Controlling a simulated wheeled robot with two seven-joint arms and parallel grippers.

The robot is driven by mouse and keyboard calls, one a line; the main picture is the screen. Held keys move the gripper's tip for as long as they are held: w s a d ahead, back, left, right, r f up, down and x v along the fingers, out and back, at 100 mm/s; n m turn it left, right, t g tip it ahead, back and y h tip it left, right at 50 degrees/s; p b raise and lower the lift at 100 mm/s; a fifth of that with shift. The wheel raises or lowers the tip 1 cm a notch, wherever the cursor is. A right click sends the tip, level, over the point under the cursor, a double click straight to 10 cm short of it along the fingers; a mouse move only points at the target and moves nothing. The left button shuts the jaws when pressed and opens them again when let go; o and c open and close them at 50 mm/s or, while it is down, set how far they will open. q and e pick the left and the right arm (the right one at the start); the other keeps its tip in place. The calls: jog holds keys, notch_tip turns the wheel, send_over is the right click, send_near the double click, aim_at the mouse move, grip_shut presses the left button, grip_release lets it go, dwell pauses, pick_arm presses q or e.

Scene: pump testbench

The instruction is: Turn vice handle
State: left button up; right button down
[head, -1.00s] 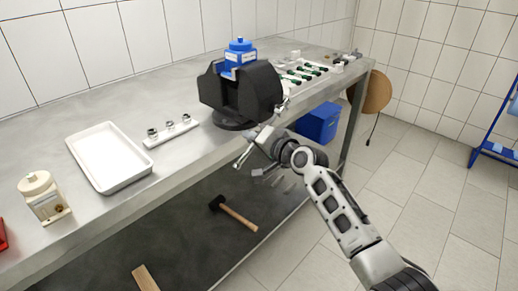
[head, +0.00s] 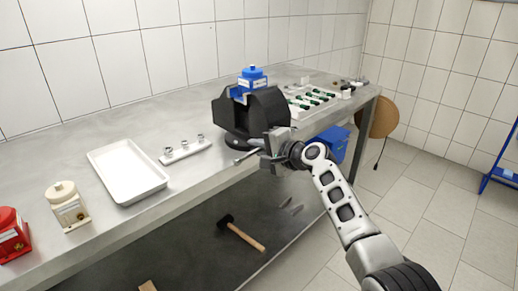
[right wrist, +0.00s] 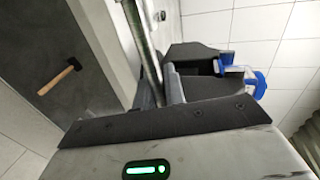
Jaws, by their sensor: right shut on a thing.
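The black vice (head: 262,112) stands at the front edge of the steel bench, with a blue part (head: 252,76) between its jaws. The vice shows at the right in the right wrist view (right wrist: 205,88), with the blue part (right wrist: 250,80) beside it. The vice handle (head: 245,156) is a thin metal bar at the vice's front; in the right wrist view the bar (right wrist: 141,45) runs between my fingers. My right gripper (head: 270,148) is shut on this bar; its fingers also show in the right wrist view (right wrist: 160,90). The left gripper is out of view.
A white tray (head: 97,161), a strip with several metal fittings (head: 186,153), a cream pump (head: 66,207) and a red one (head: 10,236) stand left on the bench. Green-marked parts (head: 312,97) lie behind the vice. A hammer (head: 245,236) lies on the lower shelf.

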jog(key=shift+d+f, duration=0.25)
jog(key=shift+f, duration=0.15)
jog(key=c, duration=1.6)
grip_release()
jog(key=shift+c, duration=0.2)
jog(key=shift+o, duration=0.8)
jog(key=shift+s+d+r, duration=0.15)
jog(key=shift+d+r, duration=0.05)
jog(key=v, duration=1.5)
jog(key=shift+s+r+p, duration=0.25)
jog(key=shift+s+p, duration=0.05)
jog(key=shift+p, duration=0.1)
jog(key=shift+d, duration=0.1)
